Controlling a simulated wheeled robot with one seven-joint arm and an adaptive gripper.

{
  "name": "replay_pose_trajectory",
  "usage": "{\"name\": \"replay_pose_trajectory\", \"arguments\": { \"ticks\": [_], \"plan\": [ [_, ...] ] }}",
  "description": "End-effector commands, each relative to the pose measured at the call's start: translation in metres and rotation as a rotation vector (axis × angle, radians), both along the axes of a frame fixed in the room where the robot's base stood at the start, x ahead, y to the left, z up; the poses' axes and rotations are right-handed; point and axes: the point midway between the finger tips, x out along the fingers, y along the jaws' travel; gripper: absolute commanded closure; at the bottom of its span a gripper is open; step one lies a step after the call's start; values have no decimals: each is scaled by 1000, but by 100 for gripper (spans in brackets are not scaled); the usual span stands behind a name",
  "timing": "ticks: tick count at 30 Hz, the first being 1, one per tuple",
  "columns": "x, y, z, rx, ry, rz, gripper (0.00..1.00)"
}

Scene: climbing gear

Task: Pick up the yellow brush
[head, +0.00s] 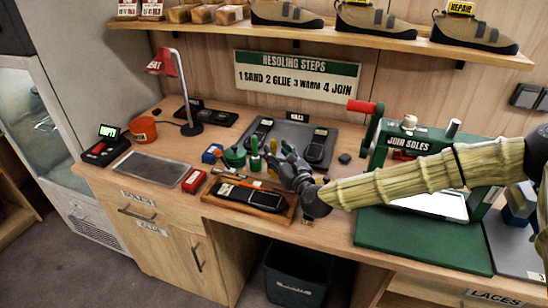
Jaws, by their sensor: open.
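A small upright yellow item (273,146), which looks like the yellow brush, stands on the workbench just left of my gripper (282,162). It is small in the head view, and its lower part is hidden. My gripper is open, with its fingers pointing left and down close to this item. I cannot tell whether they touch it. My arm comes in from the right across the bench.
A green-topped upright tool (255,146) and a green round container (234,157) stand left of the yellow item. A wooden tray (285,214) with dark soles lies in front. A green press (410,140) stands right. A grey mat (152,170) lies left.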

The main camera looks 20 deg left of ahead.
Motion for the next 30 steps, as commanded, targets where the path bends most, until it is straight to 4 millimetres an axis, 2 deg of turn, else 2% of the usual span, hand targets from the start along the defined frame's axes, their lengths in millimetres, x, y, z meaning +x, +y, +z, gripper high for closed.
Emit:
{"name": "replay_pose_trajectory", "arguments": {
  "ticks": [6, 16, 24, 30],
  "plan": [
    [17, 16, 2, 0, -1, -1, 55],
    [20, 19, 1, 1, -1, 0, 55],
    [20, 19, 1, 0, 0, 0, 100],
    [20, 19, 1, 1, -1, 0, 100]
  ]
}}
